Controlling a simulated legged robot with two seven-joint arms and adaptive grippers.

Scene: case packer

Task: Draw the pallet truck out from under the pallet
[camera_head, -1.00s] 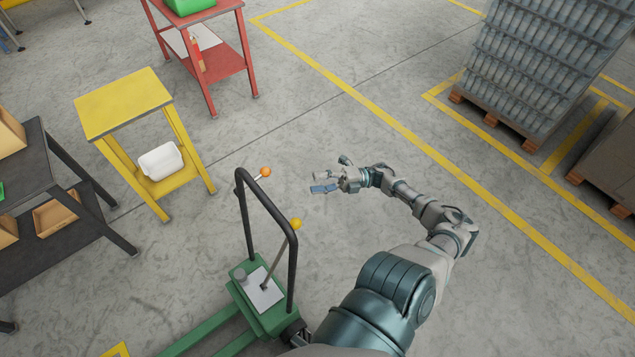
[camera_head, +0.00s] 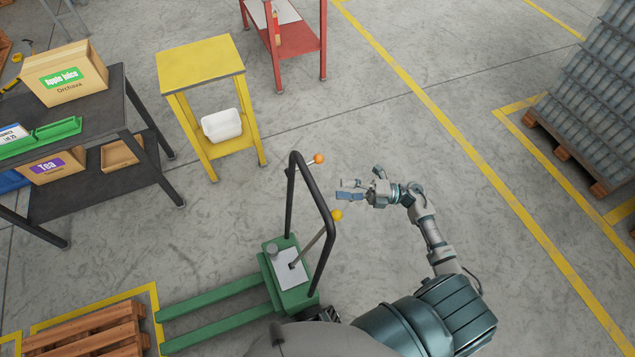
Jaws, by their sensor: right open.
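The green pallet truck (camera_head: 297,296) stands at the bottom centre, its two forks (camera_head: 215,303) pointing left. Its black loop handle (camera_head: 325,222) rises from the body, with an orange knob (camera_head: 319,158) and a yellow knob (camera_head: 337,215) beside it. The wooden pallet (camera_head: 92,338) lies at the bottom left, partly cut off by the frame. The fork tips end just right of its visible edge, with a strip of floor between. My right gripper (camera_head: 345,190) is open and empty, just right of the handle and apart from it. My left gripper is out of view.
A yellow table (camera_head: 203,62) with a white bin (camera_head: 221,125) and a dark bench (camera_head: 75,115) with boxes stand at the left. A red table (camera_head: 290,50) is behind. Loaded bottles on a pallet (camera_head: 570,150) stand at the right. The middle floor is clear.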

